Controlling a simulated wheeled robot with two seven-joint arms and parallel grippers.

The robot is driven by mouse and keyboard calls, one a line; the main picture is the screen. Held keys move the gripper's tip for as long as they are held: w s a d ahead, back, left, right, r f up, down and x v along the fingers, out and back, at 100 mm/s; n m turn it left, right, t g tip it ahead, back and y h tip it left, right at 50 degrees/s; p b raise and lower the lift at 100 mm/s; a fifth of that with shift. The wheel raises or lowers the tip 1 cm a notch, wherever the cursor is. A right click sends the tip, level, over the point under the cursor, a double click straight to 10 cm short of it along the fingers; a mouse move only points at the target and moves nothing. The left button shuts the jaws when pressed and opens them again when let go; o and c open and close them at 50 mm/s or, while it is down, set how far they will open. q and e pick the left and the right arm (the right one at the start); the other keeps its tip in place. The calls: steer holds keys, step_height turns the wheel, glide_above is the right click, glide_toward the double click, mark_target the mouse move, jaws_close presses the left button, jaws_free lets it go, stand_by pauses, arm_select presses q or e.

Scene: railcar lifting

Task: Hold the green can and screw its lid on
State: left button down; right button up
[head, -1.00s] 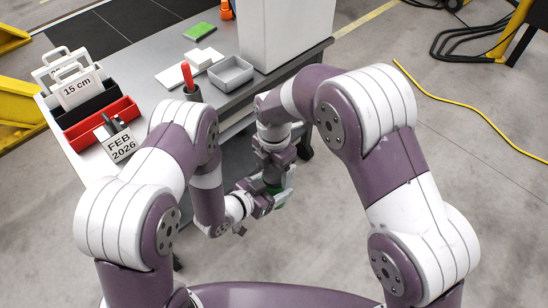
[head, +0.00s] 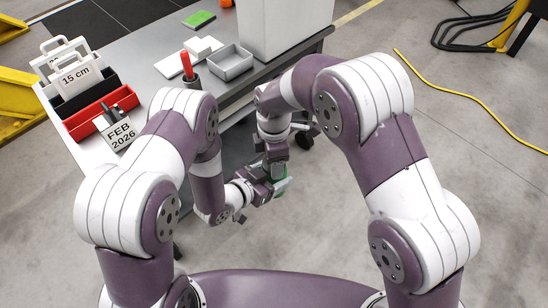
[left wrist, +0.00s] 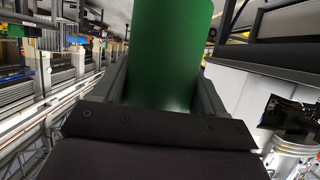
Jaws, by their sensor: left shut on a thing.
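The green can (left wrist: 172,50) fills the upper middle of the left wrist view, between the two dark fingers of my left gripper (left wrist: 160,95), which is shut on it. In the head view only a small green part of the can (head: 282,171) shows, in front of the table and off its surface. My left gripper (head: 268,188) reaches it from the left. My right gripper (head: 277,160) points down just above the can. Its fingertips are hard to make out, so I cannot tell whether it is open or shut. The lid cannot be made out.
The grey table (head: 145,60) bears a red tray (head: 100,112), a "FEB 2026" sign (head: 120,134), a grey open bin (head: 231,62), a dark cup with a red-handled tool (head: 187,66) and a large white box (head: 285,30). A yellow cable (head: 450,110) lies on the floor at right.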

steer(key=o, duration=1.2)
steer(key=shift+c, duration=0.2)
steer(key=shift+r, duration=2.35)
steer(key=shift+r+n, duration=0.4)
steer(key=shift+n, duration=0.2)
steer(key=shift+c, duration=0.4)
step_height(320, 180, up, 3)
steer(key=n, duration=0.5)
steer(key=shift+f, duration=0.2)
